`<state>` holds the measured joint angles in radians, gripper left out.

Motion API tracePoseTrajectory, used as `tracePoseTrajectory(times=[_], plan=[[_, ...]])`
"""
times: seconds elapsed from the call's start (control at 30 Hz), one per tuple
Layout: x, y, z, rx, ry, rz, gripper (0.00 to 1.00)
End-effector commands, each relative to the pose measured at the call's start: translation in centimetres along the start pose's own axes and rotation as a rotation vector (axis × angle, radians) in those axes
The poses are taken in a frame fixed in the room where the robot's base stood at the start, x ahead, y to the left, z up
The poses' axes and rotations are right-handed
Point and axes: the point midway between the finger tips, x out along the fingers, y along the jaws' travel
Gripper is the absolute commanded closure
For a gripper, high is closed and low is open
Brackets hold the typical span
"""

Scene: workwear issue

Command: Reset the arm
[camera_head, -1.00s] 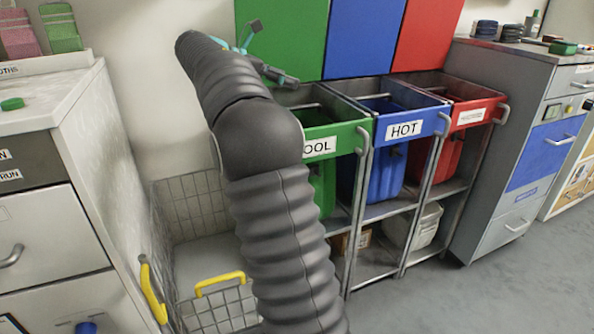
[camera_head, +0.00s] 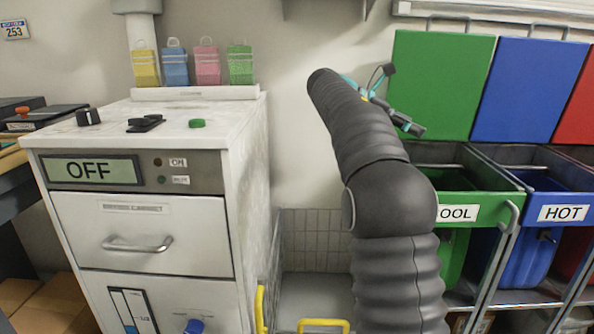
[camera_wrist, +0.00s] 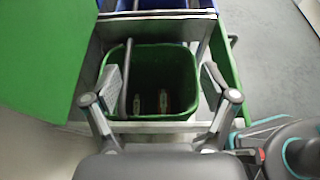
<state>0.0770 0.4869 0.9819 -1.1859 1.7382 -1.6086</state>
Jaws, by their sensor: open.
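My arm rises through the right half of the head view, bent at its elbow. My gripper (camera_head: 408,124) is at its far end, in front of the green panel, partly hidden behind the arm. In the wrist view my gripper (camera_wrist: 161,92) is open, its two fingers apart with nothing between them. Beyond the fingers is a green bin (camera_wrist: 180,60) with a couple of small items at its bottom. The green bin (camera_head: 452,262), with a label ending in "OOL", shows in the head view just right of my arm.
A white cabinet (camera_head: 140,235) reading OFF stands at left, with colored tags (camera_head: 191,66) behind its top. A wire basket (camera_head: 315,240) with yellow handles lies between cabinet and bins. A blue HOT bin (camera_head: 530,255) stands right of the green one.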

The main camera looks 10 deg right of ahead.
Motion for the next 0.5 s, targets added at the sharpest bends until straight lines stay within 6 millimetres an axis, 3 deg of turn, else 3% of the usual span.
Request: tracePoseTrajectory(times=[0.23, 0.5], plan=[[-0.9, -2.9, -0.3, 0.120, 0.121, 0.077, 0.15], [-2.9, -9.8, -3.7, 0.388, 0.410, 0.151, 0.15]])
